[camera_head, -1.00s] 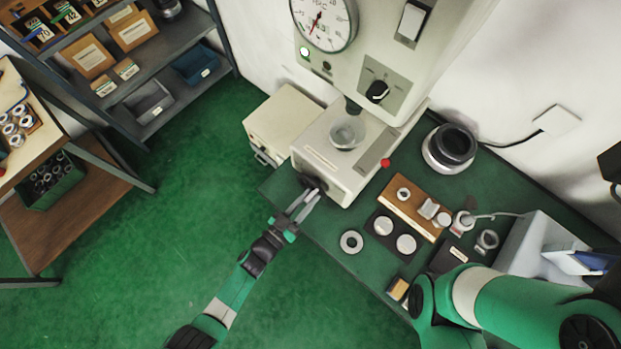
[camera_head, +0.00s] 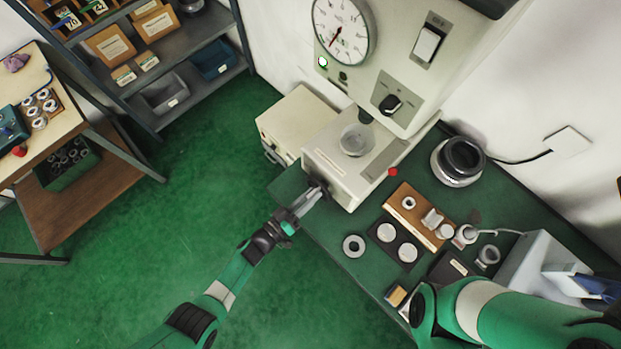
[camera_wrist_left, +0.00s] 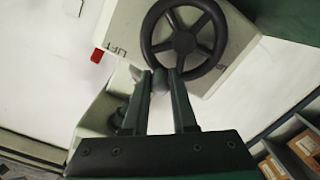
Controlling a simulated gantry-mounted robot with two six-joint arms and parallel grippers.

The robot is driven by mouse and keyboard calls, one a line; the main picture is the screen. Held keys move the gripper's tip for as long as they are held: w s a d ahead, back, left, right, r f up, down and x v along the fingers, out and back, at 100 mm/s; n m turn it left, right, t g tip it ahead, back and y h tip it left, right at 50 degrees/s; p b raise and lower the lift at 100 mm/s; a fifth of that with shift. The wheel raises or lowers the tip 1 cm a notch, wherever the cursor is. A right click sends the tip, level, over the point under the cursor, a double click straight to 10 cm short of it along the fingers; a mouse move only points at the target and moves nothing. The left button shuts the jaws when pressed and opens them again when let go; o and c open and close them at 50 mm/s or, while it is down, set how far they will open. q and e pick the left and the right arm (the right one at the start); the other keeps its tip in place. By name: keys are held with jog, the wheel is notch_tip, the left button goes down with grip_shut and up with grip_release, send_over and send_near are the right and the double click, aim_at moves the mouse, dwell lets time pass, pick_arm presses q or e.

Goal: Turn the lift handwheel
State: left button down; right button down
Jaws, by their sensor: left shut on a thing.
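The dark lift handwheel (camera_wrist_left: 183,40) has a round rim and spokes. It is on the front of a pale machine body marked LIFT (camera_wrist_left: 117,52). In the left wrist view, my left gripper (camera_wrist_left: 164,76) reaches the wheel's lower rim. Its two fingers are shut on a small grey handle knob (camera_wrist_left: 160,82) at that rim. In the head view, the left gripper (camera_head: 314,194) meets the machine's front low down, and the handwheel (camera_head: 317,186) is mostly hidden behind the fingers. My right arm shows at lower right; its gripper is not in view.
The green bench (camera_head: 338,262) holds a loose ring (camera_head: 354,246), a wooden block with parts (camera_head: 418,216), a black tray of discs (camera_head: 374,231) and a round pot (camera_head: 457,162). A cream box (camera_head: 300,122) stands left of the machine. The floor below is clear.

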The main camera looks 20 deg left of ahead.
pick_arm(q)
jog(key=c, duration=0.7)
grip_release()
jog(key=p+v, duration=0.3)
jog(key=v, duration=0.8)
jog(key=shift+s+a, duration=0.1)
jog(key=shift+s, duration=0.2)
